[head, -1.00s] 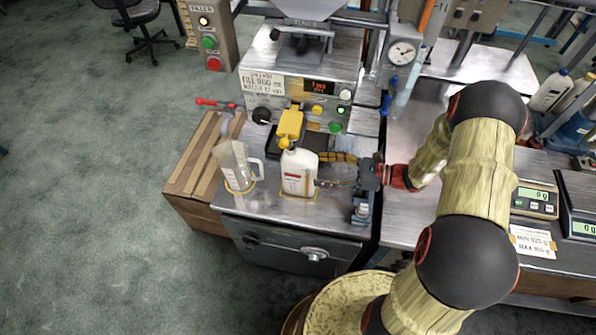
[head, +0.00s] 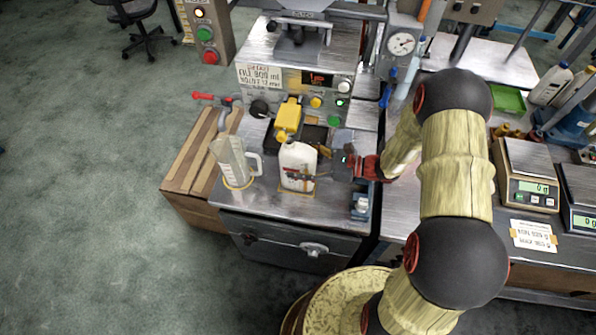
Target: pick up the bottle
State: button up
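The white bottle (head: 297,158), with a printed label, stands upright on the metal bench below the yellow nozzle (head: 288,117) of the filling machine. My gripper (head: 306,164) reaches in from the right at the bottle. One finger crosses in front of the bottle's label and the other is partly hidden behind its right side. The fingers straddle the bottle, but whether they press on it cannot be told. The bottle's base still appears to be on the bench.
A clear jug (head: 231,160) with a handle stands just left of the bottle. A red-handled lever (head: 212,97) is behind it. A small metal fixture (head: 361,205) sits near the front right. Two scales (head: 531,175) are at far right.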

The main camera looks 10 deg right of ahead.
jog(key=shift+c, duration=1.2)
grip_shut()
